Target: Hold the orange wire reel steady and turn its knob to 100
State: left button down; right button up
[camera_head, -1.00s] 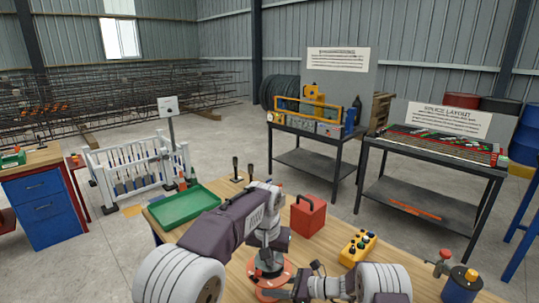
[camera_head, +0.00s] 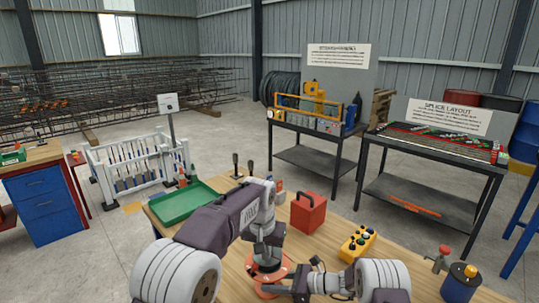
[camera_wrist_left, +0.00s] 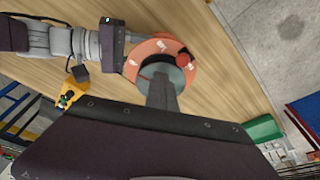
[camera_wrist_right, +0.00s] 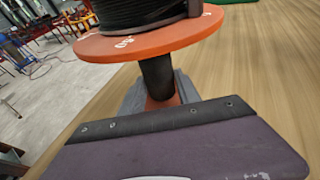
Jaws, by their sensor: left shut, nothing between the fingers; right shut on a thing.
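The orange wire reel (camera_head: 285,265) stands on the wooden bench, partly hidden by my left gripper (camera_head: 265,258), which points down over its middle. In the left wrist view its orange disc (camera_wrist_left: 137,62) bears white marks, and my shut left gripper (camera_wrist_left: 165,88) covers part of the dark centre. My right gripper (camera_head: 282,288) reaches in from the right. In the right wrist view the reel (camera_wrist_right: 125,45) carries black wire (camera_wrist_right: 130,8) on its orange flange, and my right gripper (camera_wrist_right: 155,95) is shut on the reel's stem below the flange.
A red box (camera_head: 307,213), a yellow control box with buttons (camera_head: 357,243) and a dark blue can (camera_head: 461,285) stand on the bench to the right. A green tray (camera_head: 185,204) lies at the far left.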

pick_arm(q)
jog(key=shift+w+a, duration=0.2)
jog(key=shift+a, duration=0.2)
dwell(0.3)
jog(key=shift+s+a, duration=0.15)
jog(key=shift+s, duration=0.15)
notch_tip(320, 180, up, 6)
dwell(0.4)
